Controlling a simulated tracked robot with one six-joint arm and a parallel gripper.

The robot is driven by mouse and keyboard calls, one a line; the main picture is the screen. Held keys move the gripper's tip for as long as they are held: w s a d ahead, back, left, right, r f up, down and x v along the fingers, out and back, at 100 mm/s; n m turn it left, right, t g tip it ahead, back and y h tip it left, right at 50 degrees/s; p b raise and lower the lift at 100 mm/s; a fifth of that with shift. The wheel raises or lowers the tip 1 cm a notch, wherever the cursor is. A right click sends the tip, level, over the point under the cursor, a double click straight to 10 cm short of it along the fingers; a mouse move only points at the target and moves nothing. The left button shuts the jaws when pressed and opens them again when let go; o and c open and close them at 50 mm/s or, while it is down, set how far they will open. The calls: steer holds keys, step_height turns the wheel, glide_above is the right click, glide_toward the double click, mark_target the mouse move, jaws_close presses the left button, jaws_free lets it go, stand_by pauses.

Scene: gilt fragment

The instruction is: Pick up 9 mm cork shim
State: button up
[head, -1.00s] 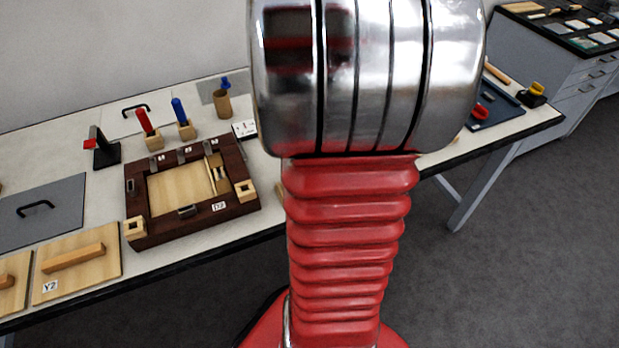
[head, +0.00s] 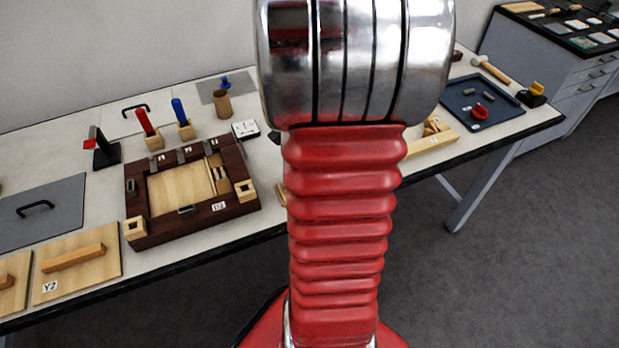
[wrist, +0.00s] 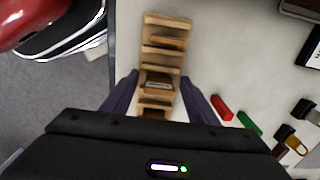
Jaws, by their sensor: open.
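In the wrist view a narrow wooden rack (wrist: 176,22) with several cross slats stands on the pale table top. A brown piece with a pale marked face (wrist: 159,84) sits in a lower slot, and a darker brown piece (wrist: 166,42) lies in a slot farther up. I cannot tell for sure which is the 9 mm cork shim. My gripper (wrist: 159,79) is open, its two purple fingers on either side of the rack's lower part, with nothing visibly clamped. The rack's near end is partly hidden by the gripper body. In the head view my arm hides the gripper.
Red (wrist: 221,107) and green (wrist: 249,123) blocks lie right of the rack. The table edge runs close on its left. In the head view a dark wooden frame (head: 140,190) stands left of my arm, and a blue tray (head: 505,117) lies to the right.

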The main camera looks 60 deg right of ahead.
steer(key=shift+c, duration=0.7)
steer(key=c, duration=1)
steer(key=shift+o, duration=0.2)
steer(key=shift+r, duration=0.1)
step_height(320, 180, up, 10)
steer(key=shift+f, duration=0.1)
